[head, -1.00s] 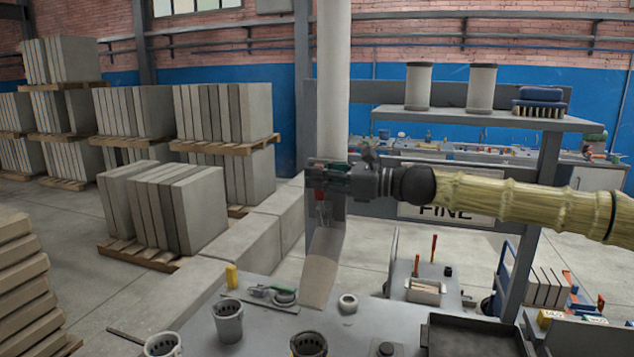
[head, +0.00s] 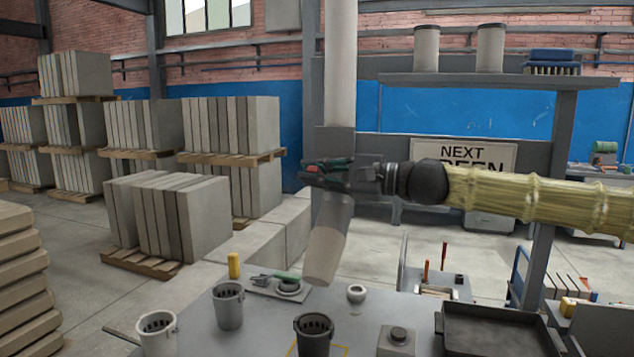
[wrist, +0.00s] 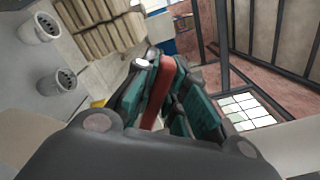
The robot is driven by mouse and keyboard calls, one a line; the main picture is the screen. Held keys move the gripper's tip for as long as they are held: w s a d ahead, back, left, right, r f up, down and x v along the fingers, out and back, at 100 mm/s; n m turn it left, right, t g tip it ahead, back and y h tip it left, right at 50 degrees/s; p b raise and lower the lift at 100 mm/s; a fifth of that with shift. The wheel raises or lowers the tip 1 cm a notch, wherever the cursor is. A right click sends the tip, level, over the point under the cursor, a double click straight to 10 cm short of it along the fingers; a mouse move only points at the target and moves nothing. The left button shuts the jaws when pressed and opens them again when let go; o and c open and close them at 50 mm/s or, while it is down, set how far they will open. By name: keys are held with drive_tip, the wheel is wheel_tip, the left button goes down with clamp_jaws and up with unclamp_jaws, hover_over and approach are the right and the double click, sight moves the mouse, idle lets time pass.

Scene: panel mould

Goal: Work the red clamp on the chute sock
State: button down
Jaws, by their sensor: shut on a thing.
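The pale chute (head: 341,65) comes down from above, and the tan chute sock (head: 328,252) hangs below it, slanting slightly left over the grey bench. My gripper (head: 322,170) reaches in from the right at the sock's upper part. In the wrist view, the red clamp (wrist: 159,92) shows as a red bar between the teal-padded fingers of my gripper (wrist: 160,98), which are shut on it. In the head view my gripper hides most of the clamp, so how far it is closed cannot be told.
A black tray (head: 492,325) is at right. A grey post and shelf (head: 490,78) stand behind my arm.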

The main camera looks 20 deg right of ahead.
wheel_tip(320, 180, down, 8)
drive_tip(key=n+b, duration=0.8)
drive_tip(key=b, duration=0.3)
drive_tip(key=shift+b, duration=0.35)
drive_tip(key=c, duration=1.4)
unclamp_jaws()
drive_tip(key=shift+d+f, duration=0.1)
drive_tip(key=shift+d, duration=0.05)
drive_tip(key=shift+c, duration=0.2)
drive_tip(key=shift+s, duration=0.1)
